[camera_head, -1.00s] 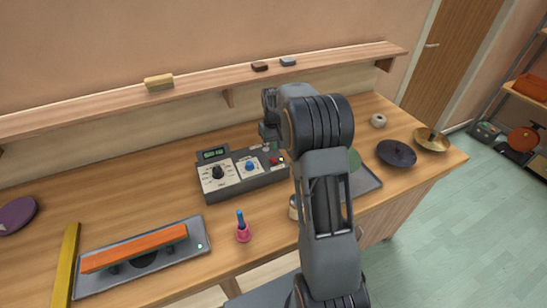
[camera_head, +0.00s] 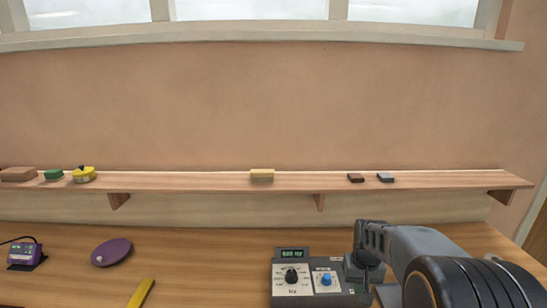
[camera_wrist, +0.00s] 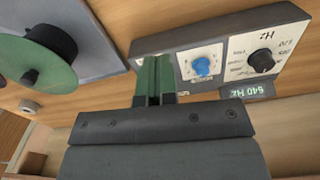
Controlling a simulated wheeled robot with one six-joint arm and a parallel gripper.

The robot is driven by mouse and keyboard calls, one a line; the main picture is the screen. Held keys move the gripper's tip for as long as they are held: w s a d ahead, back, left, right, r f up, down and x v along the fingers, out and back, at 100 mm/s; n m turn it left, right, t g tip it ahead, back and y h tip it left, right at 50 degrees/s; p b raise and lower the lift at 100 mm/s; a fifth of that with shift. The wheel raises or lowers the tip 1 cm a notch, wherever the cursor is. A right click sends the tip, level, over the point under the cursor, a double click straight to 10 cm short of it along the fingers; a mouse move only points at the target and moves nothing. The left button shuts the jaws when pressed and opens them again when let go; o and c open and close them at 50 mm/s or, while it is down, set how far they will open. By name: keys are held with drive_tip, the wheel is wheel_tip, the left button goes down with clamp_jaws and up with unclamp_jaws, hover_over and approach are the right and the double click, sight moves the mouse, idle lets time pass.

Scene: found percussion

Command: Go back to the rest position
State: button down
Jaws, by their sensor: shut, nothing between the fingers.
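My gripper (camera_wrist: 153,78) shows in the wrist view, its two narrow greenish fingers together and empty. It is over the edge of the grey control box (camera_wrist: 215,62), beside the box's blue knob (camera_wrist: 203,66). I cannot tell whether the fingers touch the box. In the head view the control box (camera_head: 285,295) stands on the bench, with a black dial, a blue knob and a lit green display. My arm (camera_head: 415,255) covers its right side, and the fingertips are hard to make out there.
A wooden shelf (camera_head: 220,183) runs along the wall with several small blocks on it. A purple disc (camera_head: 111,252), a yellow bar (camera_head: 141,293) and a purple device (camera_head: 24,256) are on the bench at left. In the wrist view a green disc (camera_wrist: 30,62) is beside a grey plate (camera_wrist: 85,25).

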drive_tip(key=s+a+r+t, duration=0.2)
drive_tip(key=s+a+r, duration=0.1)
drive_tip(key=s, duration=0.4)
drive_tip(key=s+a+r+n+t, duration=0.1)
drive_tip(key=s+a+r+t, duration=0.1)
drive_tip(key=s+a+r, duration=0.2)
drive_tip(key=s+r, duration=0.2)
drive_tip(key=s, duration=0.2)
drive_tip(key=shift+r+t, duration=0.2)
drive_tip(key=shift+t, duration=0.1)
